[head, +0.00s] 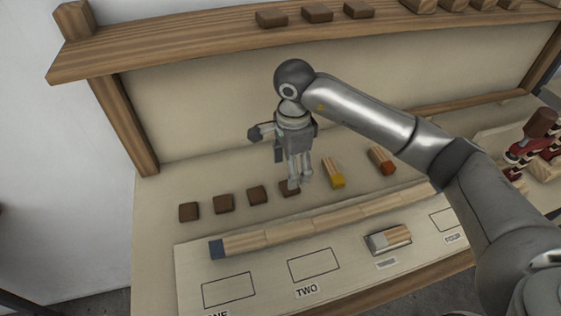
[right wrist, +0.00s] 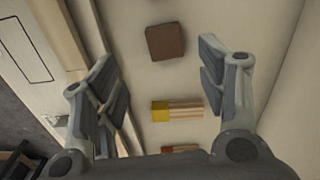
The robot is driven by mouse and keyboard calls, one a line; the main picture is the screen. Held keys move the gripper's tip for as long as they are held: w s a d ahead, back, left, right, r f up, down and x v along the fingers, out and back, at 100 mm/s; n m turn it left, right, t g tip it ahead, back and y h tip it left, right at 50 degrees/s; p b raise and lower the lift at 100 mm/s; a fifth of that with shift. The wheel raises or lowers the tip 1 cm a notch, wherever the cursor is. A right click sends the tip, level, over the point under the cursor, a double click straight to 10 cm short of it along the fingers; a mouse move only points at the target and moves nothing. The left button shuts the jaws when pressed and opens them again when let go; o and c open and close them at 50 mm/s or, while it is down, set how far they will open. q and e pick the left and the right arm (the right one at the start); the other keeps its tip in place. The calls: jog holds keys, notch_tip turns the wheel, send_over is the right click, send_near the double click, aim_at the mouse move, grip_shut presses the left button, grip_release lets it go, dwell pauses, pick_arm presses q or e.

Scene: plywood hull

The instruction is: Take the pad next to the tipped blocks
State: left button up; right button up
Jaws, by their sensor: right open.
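A row of dark brown square pads lies on the bench. The rightmost pad (head: 289,188) is beside the yellow-tipped wooden block (head: 334,174), with the orange-tipped block (head: 382,160) further right. My right gripper (head: 300,181) points down over that rightmost pad and partly hides it. In the right wrist view the pad (right wrist: 165,43) lies between and beyond the open, empty fingers (right wrist: 157,62). The yellow-tipped block (right wrist: 178,110) and part of the orange-tipped block (right wrist: 181,149) lie nearer the palm in that picture. My left gripper is not in view.
A long wooden strip with a blue end (head: 262,238) runs in front of the pads. A shelf (head: 190,48) overhangs behind. Red and wooden items (head: 530,147) stand at right.

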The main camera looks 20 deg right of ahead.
jog(key=shift+w, duration=0.3)
jog(key=shift+f, duration=0.3)
jog(key=shift+s+f+p, duration=0.3)
jog(key=shift+f+p, duration=0.15)
jog(key=shift+f, duration=0.25)
jog(key=shift+a+f, duration=0.1)
jog(key=shift+f, duration=0.25)
jog(key=f, duration=0.1)
jog(key=f+p, duration=0.1)
jog(key=f, duration=0.1)
jog(key=f+p, duration=0.1)
jog(key=shift+w+a+f, duration=0.1)
jog(key=shift+w+f, duration=0.1)
jog(key=shift+w, duration=0.1)
jog(key=c, duration=0.8)
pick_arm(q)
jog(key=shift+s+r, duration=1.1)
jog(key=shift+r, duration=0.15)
pick_arm(e)
jog(key=shift+c, duration=0.7)
